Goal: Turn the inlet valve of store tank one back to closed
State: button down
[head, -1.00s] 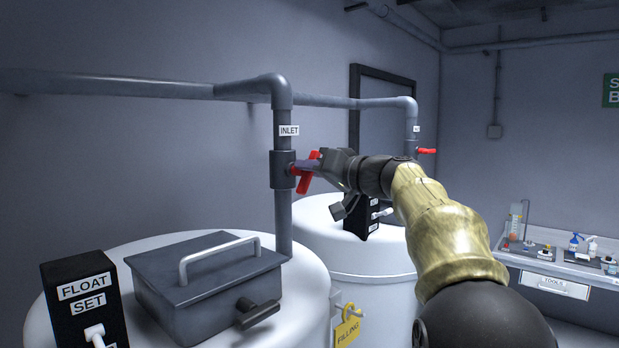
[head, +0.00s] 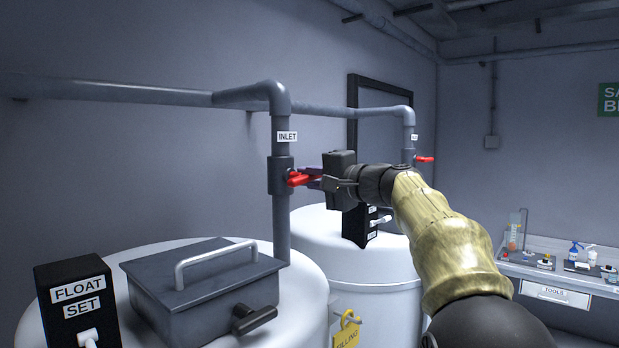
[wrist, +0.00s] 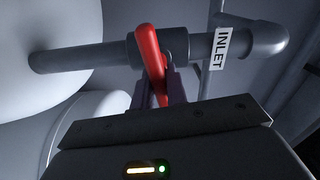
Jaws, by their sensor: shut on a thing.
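The inlet valve (head: 281,174) is a dark collar on the grey vertical pipe above the near white tank (head: 312,290), below a label reading INLET (head: 287,137). Its red handle (head: 297,180) lies roughly level, crosswise to the pipe. My gripper (head: 314,180) reaches in from the right and is shut on this handle. In the wrist view the red handle (wrist: 149,55) stands between the fingers (wrist: 156,88) and crosses the pipe (wrist: 85,58) nearly square, slightly tilted. No tank number is readable.
A grey lidded box (head: 205,290) and a FLOAT SET box (head: 77,305) sit on the near tank. A yellow FILLING tag (head: 347,333) hangs at its side. A second tank (head: 375,290) with another red valve handle (head: 425,159) stands behind. A bench (head: 550,275) is at right.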

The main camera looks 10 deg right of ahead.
jog(key=shift+m, duration=0.5)
jog(key=c, duration=1.4)
grip_release()
jog(key=shift+d+f, duration=0.1)
jog(key=b+v, duration=0.6)
jog(key=v, duration=1.1)
jog(key=shift+s+b, duration=0.15)
jog(key=shift+b, duration=0.15)
